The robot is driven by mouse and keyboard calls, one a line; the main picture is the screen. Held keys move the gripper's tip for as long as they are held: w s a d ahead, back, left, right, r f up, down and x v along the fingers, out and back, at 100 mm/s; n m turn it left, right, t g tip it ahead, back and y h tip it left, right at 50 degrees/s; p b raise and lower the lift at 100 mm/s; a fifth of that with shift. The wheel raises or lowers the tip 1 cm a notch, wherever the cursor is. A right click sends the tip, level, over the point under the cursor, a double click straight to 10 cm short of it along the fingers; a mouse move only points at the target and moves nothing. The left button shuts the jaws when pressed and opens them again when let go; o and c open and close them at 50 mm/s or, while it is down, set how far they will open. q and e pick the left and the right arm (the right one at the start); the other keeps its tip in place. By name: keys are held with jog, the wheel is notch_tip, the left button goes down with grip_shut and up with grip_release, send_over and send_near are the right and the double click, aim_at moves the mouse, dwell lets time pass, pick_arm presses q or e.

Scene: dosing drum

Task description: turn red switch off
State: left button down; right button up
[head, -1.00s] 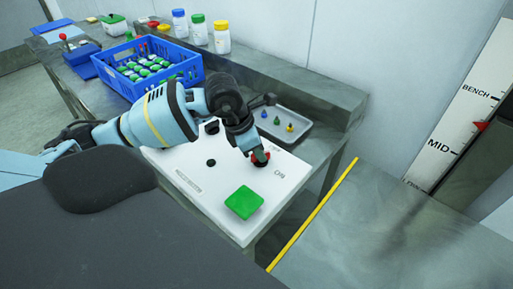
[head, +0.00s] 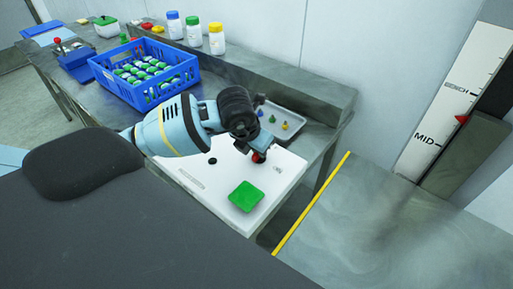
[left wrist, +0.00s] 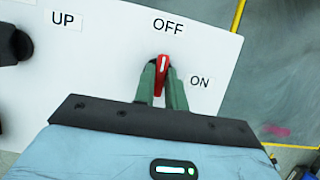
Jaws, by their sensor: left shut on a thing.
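The red switch (left wrist: 163,68) is a small knob with a white line, on a white panel (left wrist: 105,65). In the left wrist view its white line points up toward the OFF label (left wrist: 168,27); the ON label (left wrist: 199,82) is to its lower right. My left gripper (left wrist: 162,80) is shut on the switch, one green-grey finger on each side. In the head view the red switch (head: 259,157) shows below my left gripper (head: 257,152), which partly hides it. My right gripper is not in view.
A green square (head: 246,196) is on the panel's near part. A grey tray (head: 296,128) with small coloured pieces sits behind the panel. A blue crate (head: 143,79) of green-topped items stands at the left. Several jars (head: 195,33) line the back.

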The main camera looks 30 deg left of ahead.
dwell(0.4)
pick_arm(q)
jog(key=c, duration=1.4)
grip_release()
jog(key=shift+c, duration=0.2)
jog(key=shift+r, duration=0.1)
jog(key=v, duration=0.7)
jog(key=shift+r, duration=0.3)
jog(key=shift+s, duration=0.25)
